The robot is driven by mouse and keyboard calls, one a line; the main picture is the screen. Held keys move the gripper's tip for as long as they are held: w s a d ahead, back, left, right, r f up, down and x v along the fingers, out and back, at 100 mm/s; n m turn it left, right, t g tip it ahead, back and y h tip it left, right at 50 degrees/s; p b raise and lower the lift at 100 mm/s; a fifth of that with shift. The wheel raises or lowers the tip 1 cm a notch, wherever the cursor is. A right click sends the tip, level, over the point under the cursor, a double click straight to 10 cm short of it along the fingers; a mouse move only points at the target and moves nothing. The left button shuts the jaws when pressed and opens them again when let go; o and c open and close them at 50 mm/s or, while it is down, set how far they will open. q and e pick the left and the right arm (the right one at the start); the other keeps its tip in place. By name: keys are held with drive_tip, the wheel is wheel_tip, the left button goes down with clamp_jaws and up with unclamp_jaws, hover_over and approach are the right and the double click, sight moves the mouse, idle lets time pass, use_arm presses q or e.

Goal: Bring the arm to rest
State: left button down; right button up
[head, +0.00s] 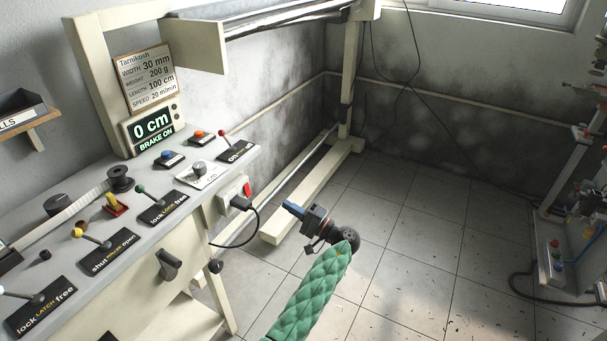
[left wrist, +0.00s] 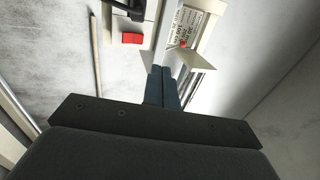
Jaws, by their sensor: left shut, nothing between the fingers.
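My left arm, in a green quilted sleeve (head: 312,295), reaches up from the bottom of the head view. My left gripper (head: 290,208) has blue fingers and points left towards the machine bench, over the tiled floor. In the left wrist view its two blue fingers (left wrist: 163,88) lie side by side, shut, with nothing held. The gripper appears apart from the bench and its plug socket. My right gripper is not in view.
The control bench (head: 222,172) at left carries levers, knobs and a display (head: 152,125) reading 0 cm, BRAKE ON. A plug (head: 240,203) with a black cable sits on its side. Another machine (head: 556,250) stands at right. The tiled floor (head: 420,235) between is open.

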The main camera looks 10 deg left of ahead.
use_arm(q)
drive_tip(key=s+d+f+n+h+p, duration=0.1)
drive_tip(key=s+d+h, duration=0.1)
drive_tip(key=s+h, duration=0.9)
drive_tip(key=s+d+f+h, duration=0.1)
drive_tip(key=s+d+h, duration=0.2)
drive_tip(key=s+h, duration=0.75)
drive_tip(key=s+a+f+g, duration=0.1)
drive_tip(key=s+f, duration=0.2)
drive_tip(key=s, duration=0.5)
drive_tip(key=s+a+f+g+p, duration=0.1)
drive_tip(key=s+f, duration=0.3)
drive_tip(key=s, duration=0.5)
drive_tip(key=s+a+f+g, duration=0.1)
drive_tip(key=s+f+g, duration=0.2)
drive_tip(key=s, duration=0.5)
drive_tip(key=shift+s+a+f+n, duration=0.15)
drive_tip(key=shift+a+n, duration=0.15)
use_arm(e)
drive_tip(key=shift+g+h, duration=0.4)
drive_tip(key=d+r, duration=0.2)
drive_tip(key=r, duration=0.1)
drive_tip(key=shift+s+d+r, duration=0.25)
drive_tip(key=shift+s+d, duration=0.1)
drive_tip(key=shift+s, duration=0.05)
